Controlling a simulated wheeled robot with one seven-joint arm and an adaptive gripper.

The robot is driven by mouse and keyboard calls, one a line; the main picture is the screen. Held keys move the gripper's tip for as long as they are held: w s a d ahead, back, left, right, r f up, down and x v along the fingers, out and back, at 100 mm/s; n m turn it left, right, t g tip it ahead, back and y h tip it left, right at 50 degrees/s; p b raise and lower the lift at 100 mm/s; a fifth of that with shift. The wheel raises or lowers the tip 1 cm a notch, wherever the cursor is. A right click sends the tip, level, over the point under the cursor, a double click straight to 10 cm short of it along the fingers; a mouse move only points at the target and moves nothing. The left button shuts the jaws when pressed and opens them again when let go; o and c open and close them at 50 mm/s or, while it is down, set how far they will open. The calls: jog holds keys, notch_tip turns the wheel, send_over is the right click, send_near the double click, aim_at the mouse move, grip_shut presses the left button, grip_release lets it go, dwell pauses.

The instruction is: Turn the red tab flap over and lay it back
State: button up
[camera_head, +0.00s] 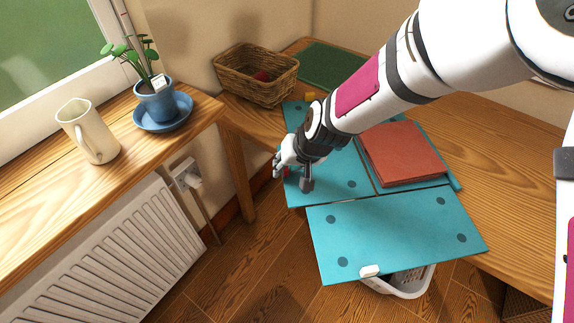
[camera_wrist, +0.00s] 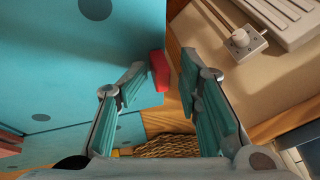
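The red tab (camera_head: 287,173) sits at the left edge of a teal flap (camera_head: 335,178) with dark round dots, which lies flat on the desk. In the wrist view the red tab (camera_wrist: 160,70) shows ahead of my fingertips, at the edge of the teal flap (camera_wrist: 60,50). My gripper (camera_head: 291,170) is at that left edge in the head view and hides part of it. In the wrist view my gripper (camera_wrist: 163,78) is open, with a finger on either side of the tab's line. I cannot tell whether a finger touches the tab.
A teal flap with a white tab (camera_head: 370,271) juts past the desk front, above a white basket (camera_head: 410,287). A red book (camera_head: 404,153) lies on the teal board. A wicker basket (camera_head: 255,75) and a green mat (camera_head: 330,68) are behind. The desk's right side is clear.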

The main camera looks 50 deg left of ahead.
jog(key=v, duration=1.1)
jog(key=shift+d+r, duration=0.1)
jog(key=shift+r, duration=0.05)
jog(key=w+d+r+m+t+h+p, duration=0.1)
jog(key=w+d+r+m, duration=0.1)
jog(key=d+r, duration=0.5)
jog(key=w+d+r+m+t+h, duration=0.1)
jog(key=w+d+r, duration=0.25)
jog(key=d, duration=0.85)
jog(key=w+d+r+m+t+h+p, duration=0.1)
jog(key=w+d+r+m+t, duration=0.1)
jog(key=d+r, duration=0.5)
jog(key=s+d+r+m, duration=0.1)
jog(key=s+d+m, duration=0.1)
jog(key=s+d, duration=0.3)
jog(key=s+d+r+m+h+p, duration=0.1)
jog(key=s+d, duration=0.3)
jog(key=d, duration=0.7)
jog(key=s+d+r+m+h, duration=0.1)
jog(key=s+d+m, duration=0.2)
jog(key=s+d, duration=0.2)
jog(key=d, duration=0.3)
jog(key=shift+s+p, duration=0.35)
jog(key=shift+p, duration=0.05)
